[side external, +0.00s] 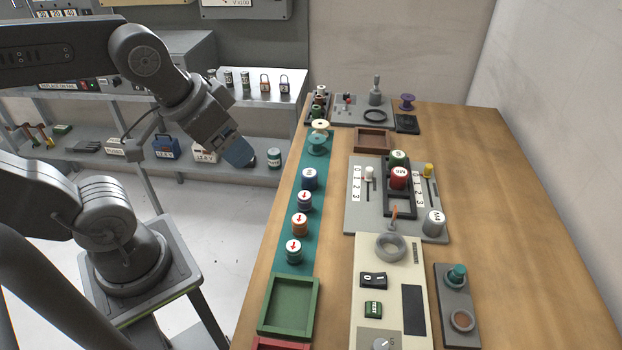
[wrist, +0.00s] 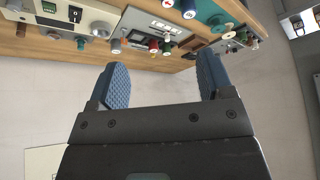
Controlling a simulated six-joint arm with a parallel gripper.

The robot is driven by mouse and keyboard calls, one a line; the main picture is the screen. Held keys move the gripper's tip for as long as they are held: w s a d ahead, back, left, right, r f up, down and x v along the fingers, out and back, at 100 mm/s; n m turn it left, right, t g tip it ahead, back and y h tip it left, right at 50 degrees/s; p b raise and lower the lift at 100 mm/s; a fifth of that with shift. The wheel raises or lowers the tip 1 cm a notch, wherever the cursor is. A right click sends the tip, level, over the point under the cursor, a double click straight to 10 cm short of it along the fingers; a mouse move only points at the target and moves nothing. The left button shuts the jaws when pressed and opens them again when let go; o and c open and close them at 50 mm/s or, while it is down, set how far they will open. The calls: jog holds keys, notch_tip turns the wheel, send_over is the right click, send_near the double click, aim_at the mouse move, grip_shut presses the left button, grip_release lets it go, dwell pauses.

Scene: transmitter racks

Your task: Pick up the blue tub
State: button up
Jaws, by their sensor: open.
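A blue tub (side external: 310,180) with a white marked lid stands upright on the teal strip (side external: 276,228) at the left of the wooden table. A dark blue tub (side external: 304,202) with a red arrow on its lid stands just in front of it. What looks like the blue tub shows at the top edge of the wrist view (wrist: 188,9). My gripper (side external: 239,153) is left of the table, off its edge, apart from both tubs. In the wrist view my gripper (wrist: 163,75) has its blue fingers wide apart with nothing between them.
An orange tub (side external: 299,225) and a teal tub (side external: 293,251) stand nearer on the strip; a teal spool (side external: 317,146) stands behind. A green tray (side external: 288,305) and a grey control panel (side external: 370,213) are close. The table's right side is clear. Shelves (side external: 100,158) stand behind my arm.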

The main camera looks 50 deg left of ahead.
jog(key=m+g, duration=0.6)
jog(key=m, duration=1.2)
send_over(309, 172)
notch_tip(309, 172, down, 10)
jog(key=f, duration=0.8)
jog(key=shift+s+d+f, duration=0.1)
jog(key=shift+s+f, duration=0.15)
jog(key=shift+s, duration=0.05)
jog(key=f, duration=0.5)
jog(key=shift+w, duration=0.3)
jog(key=c, duration=1.1)
